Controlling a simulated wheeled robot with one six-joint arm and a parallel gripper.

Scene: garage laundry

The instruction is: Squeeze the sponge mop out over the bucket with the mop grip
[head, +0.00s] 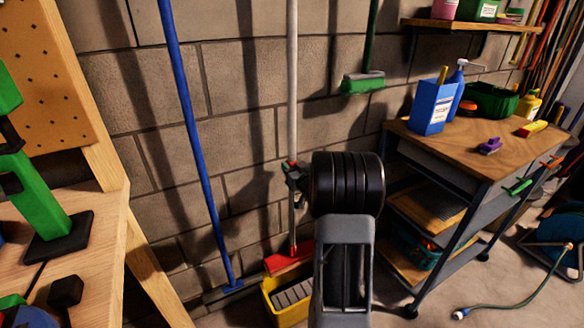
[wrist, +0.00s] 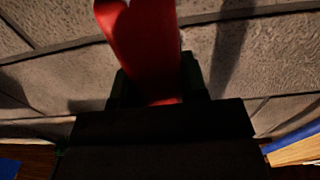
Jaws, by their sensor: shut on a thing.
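The sponge mop (head: 292,90) stands nearly upright in front of the block wall, with a pale pole and a red head (head: 289,258) low down. The head is at the yellow bucket (head: 285,312), over its back part; whether it touches the bucket I cannot tell. The red mop grip (wrist: 145,45) fills the middle of the wrist view. My gripper (head: 293,174) is shut on this grip partway up the pole. It also shows in the wrist view (wrist: 158,90), dark jaws on both sides of the red part. My arm hides the bucket's right side.
A blue-handled broom (head: 195,140) leans on the wall at left. A wooden workbench (head: 95,240) stands at far left. A cart (head: 480,150) with a blue box (head: 432,107) stands at right. A green brush (head: 362,82) hangs on the wall.

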